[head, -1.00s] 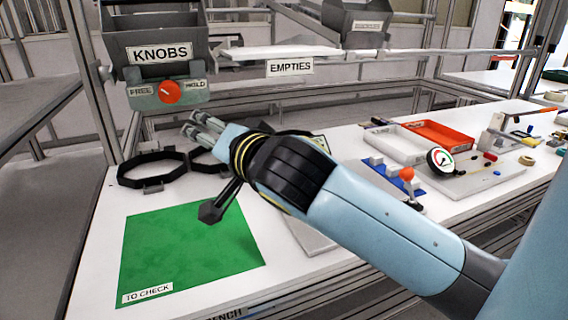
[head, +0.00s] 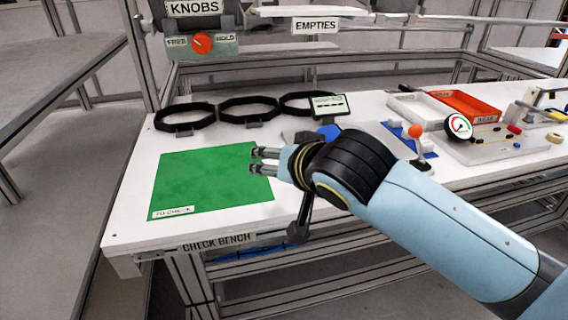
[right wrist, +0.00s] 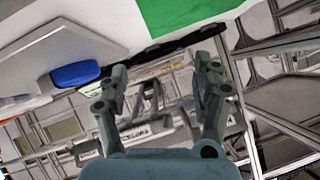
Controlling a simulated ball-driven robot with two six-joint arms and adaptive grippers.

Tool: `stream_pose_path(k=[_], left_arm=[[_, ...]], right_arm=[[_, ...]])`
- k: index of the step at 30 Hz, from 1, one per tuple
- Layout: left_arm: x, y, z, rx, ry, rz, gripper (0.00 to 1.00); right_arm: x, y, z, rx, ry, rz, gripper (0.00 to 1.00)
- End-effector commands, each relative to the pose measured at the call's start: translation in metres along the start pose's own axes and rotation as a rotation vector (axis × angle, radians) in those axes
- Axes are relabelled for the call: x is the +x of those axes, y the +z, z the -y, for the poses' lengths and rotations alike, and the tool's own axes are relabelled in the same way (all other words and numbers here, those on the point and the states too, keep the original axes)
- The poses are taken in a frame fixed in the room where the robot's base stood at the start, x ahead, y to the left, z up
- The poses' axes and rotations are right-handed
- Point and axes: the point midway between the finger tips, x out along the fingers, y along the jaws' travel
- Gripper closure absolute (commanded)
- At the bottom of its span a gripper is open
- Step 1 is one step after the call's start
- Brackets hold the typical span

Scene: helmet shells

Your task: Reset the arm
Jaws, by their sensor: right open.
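My right gripper (head: 264,160) is open and empty in the head view, above the right edge of the green "TO CHECK" mat (head: 205,190). Its arm comes in from the lower right. In the right wrist view the two fingers (right wrist: 165,90) stand apart with nothing between them, and the green mat (right wrist: 185,15) shows at the top. My left gripper is not in view.
Several black rings (head: 250,107) stand along the back of the white check bench (head: 130,215). A red-topped lever (head: 416,132), a gauge (head: 459,127) and a red tray (head: 465,106) are to the right. A red knob dial (head: 203,43) is above. The mat is bare.

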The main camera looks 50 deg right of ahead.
Motion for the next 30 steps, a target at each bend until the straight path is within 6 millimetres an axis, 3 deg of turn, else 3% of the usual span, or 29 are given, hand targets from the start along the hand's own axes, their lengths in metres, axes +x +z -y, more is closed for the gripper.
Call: stream_pose_path(k=[19, 23, 30], left_arm=[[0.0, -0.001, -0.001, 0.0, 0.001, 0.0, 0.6], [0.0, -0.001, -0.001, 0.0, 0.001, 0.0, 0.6], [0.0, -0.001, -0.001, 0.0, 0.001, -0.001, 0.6]], right_arm=[[-0.002, 0.004, -0.002, -0.017, 0.008, 0.017, 0.33], [-0.018, 0.028, -0.015, -0.135, 0.051, 0.127, 0.33], [-0.071, 0.087, -0.04, -0.465, 0.065, 0.451, 0.33]])
